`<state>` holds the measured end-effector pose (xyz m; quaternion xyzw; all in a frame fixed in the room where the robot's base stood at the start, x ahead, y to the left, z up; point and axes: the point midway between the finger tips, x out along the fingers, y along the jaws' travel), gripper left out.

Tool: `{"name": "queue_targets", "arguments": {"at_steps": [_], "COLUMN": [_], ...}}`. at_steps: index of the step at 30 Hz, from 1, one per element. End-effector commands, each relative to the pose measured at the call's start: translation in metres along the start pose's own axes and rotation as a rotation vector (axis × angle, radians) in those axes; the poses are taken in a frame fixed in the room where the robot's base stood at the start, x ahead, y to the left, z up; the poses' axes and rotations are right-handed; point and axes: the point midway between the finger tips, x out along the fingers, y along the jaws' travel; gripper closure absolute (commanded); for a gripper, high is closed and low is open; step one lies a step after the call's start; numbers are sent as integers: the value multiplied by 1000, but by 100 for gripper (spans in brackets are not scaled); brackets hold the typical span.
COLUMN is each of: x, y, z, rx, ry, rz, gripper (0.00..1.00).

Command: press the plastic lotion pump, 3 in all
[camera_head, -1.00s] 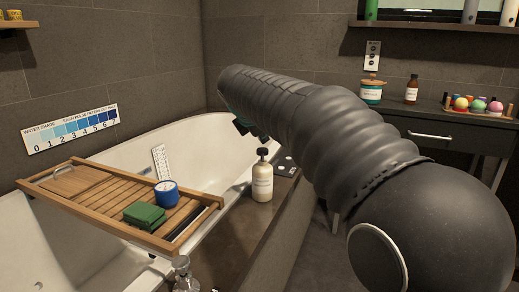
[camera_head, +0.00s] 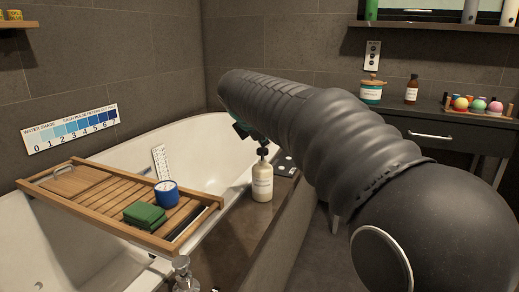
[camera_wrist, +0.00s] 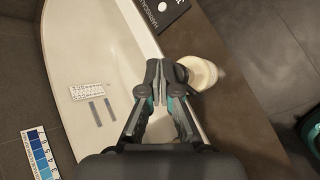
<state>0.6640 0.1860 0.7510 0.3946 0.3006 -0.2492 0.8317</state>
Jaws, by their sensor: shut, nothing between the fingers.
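The plastic lotion pump (camera_head: 262,183) is a cream bottle with a pale label and a black pump head, upright on the brown bath ledge. My gripper (camera_head: 262,142) is shut and empty, pointing down right at the pump head in the head view. I cannot tell whether the fingertips touch it. In the wrist view the shut fingertips (camera_wrist: 167,71) appear beside and partly over the cream bottle (camera_wrist: 204,72). The pump head is mostly hidden by the fingers there.
A chrome fitting (camera_head: 182,272) stands at the ledge's near end. A dark card (camera_head: 286,166) lies behind the bottle. A blue shade chart (camera_head: 71,129) hangs on the wall.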

Motion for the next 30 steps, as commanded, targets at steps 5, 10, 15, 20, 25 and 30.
{"name": "queue_targets", "arguments": {"at_steps": [5, 10, 15, 20, 25, 30], "x": [0, 1, 3, 4, 5, 6], "y": [0, -1, -2, -3, -4, -4], "z": [0, -1, -2, -3, -4, -5], "rx": [0, 0, 0, 1, 1, 1], "ry": [0, 0, 0, 0, 0, 1], "rz": [0, 0, 0, 0, 0, 0], "gripper": [100, 100, 100, 100, 100, 100]}}
